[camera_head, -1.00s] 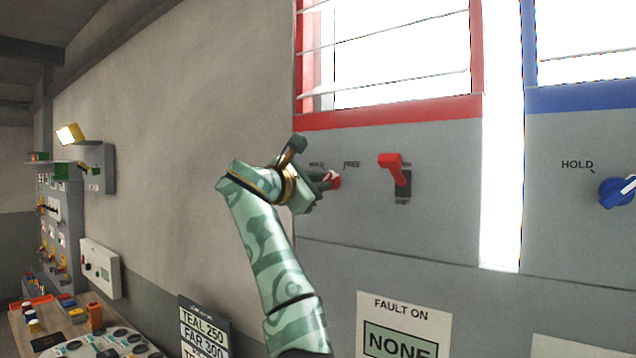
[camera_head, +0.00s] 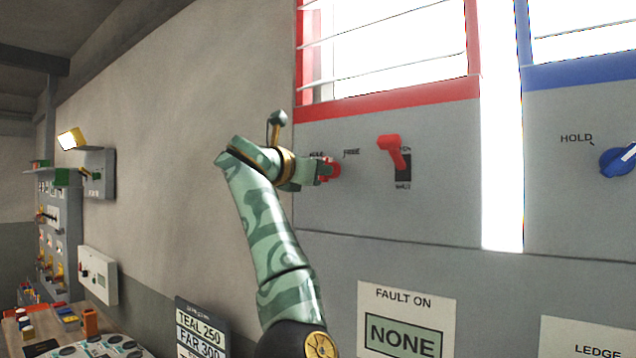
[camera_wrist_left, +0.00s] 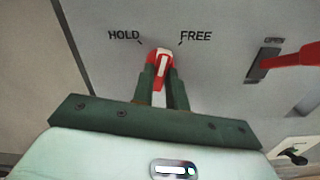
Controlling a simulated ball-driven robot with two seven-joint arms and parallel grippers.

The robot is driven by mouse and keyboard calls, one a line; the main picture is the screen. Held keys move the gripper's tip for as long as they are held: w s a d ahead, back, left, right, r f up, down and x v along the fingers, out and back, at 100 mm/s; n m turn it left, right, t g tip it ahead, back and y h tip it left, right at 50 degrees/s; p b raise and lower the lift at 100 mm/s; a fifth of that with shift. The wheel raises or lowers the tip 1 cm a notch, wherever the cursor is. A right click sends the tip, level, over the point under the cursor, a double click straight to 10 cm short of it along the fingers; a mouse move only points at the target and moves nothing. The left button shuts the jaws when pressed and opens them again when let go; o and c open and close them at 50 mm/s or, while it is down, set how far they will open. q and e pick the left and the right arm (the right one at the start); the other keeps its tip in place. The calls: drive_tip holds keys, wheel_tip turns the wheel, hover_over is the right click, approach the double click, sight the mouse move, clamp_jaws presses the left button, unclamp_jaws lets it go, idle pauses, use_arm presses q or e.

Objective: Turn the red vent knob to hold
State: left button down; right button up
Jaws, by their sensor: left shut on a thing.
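The red vent knob (camera_head: 333,169) is on the grey panel under the red-framed louvre window. In the left wrist view the knob (camera_wrist_left: 160,56) shows a white pointer mark standing nearly upright, between the printed words HOLD (camera_wrist_left: 124,35) and FREE (camera_wrist_left: 196,36). My left gripper (camera_head: 322,171) is at the knob, and its two fingers (camera_wrist_left: 161,84) are shut on it from both sides. The fingers hide part of the knob in the head view. My right gripper is not in view.
A red lever switch (camera_head: 391,150) sits just right of the knob. A blue knob (camera_head: 618,161) is on the panel farther right. A fault sign (camera_head: 405,322) hangs below. A table with small parts (camera_head: 60,335) stands at lower left.

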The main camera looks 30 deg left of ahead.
use_arm(q)
drive_tip(key=n+b, duration=0.2)
drive_tip(key=n, duration=0.9)
drive_tip(key=shift+b, duration=0.3)
drive_tip(key=shift+n, duration=0.4)
drive_tip(key=c, duration=1.4)
unclamp_jaws()
drive_tip(key=shift+a, duration=0.1)
